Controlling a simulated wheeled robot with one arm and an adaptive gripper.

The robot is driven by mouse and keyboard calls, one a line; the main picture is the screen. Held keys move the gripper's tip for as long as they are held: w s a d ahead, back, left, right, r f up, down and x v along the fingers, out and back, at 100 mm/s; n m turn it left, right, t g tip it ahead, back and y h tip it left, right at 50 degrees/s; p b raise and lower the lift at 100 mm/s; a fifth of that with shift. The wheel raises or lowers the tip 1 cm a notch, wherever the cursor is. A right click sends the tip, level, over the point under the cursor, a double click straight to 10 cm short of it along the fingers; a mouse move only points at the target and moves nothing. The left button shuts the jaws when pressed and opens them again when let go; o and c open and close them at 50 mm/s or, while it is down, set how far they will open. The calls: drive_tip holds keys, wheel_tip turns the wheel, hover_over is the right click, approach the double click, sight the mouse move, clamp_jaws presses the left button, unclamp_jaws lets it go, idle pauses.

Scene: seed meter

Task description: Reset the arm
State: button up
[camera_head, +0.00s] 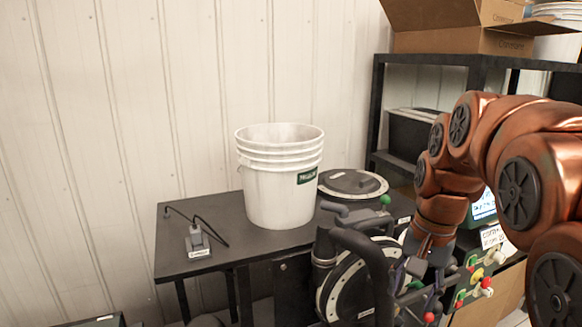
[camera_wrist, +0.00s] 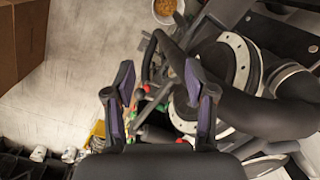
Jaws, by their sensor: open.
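My gripper (camera_head: 424,272) hangs from my copper-coloured arm at the right in the head view, low beside the seed meter (camera_head: 350,285), a dark machine with a round pale-rimmed disc and black handles. In the wrist view my gripper (camera_wrist: 160,82) is open, with its two purple-padded fingers apart and nothing held between them. Parts of the seed meter (camera_wrist: 237,62) lie below and to the right of the fingers there. I cannot tell whether the gripper touches any of it. Part of the machine is hidden behind my gripper and arm in the head view.
A white bucket (camera_head: 281,193) stands on the black table (camera_head: 185,258), near a small labelled device (camera_head: 197,243) with a cable. Coloured knobs (camera_head: 478,281) sit close to my gripper. A dark shelf (camera_head: 376,105) with cardboard boxes (camera_head: 455,40) stands behind my arm. The table's front left is mostly clear.

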drive_tip(key=s+a+f+n, duration=0.1)
drive_tip(key=s+f+n, duration=0.1)
drive_tip(key=s+f, duration=0.2)
drive_tip(key=s+a+f+n+g, duration=0.1)
drive_tip(key=s+f, duration=0.3)
drive_tip(key=s, duration=0.7)
drive_tip(key=s+a+f+n+h, duration=0.1)
drive_tip(key=s+f+n, duration=0.2)
drive_tip(key=s+f, duration=0.2)
drive_tip(key=shift+s+n+g, duration=0.4)
drive_tip(key=shift+s, duration=0.75)
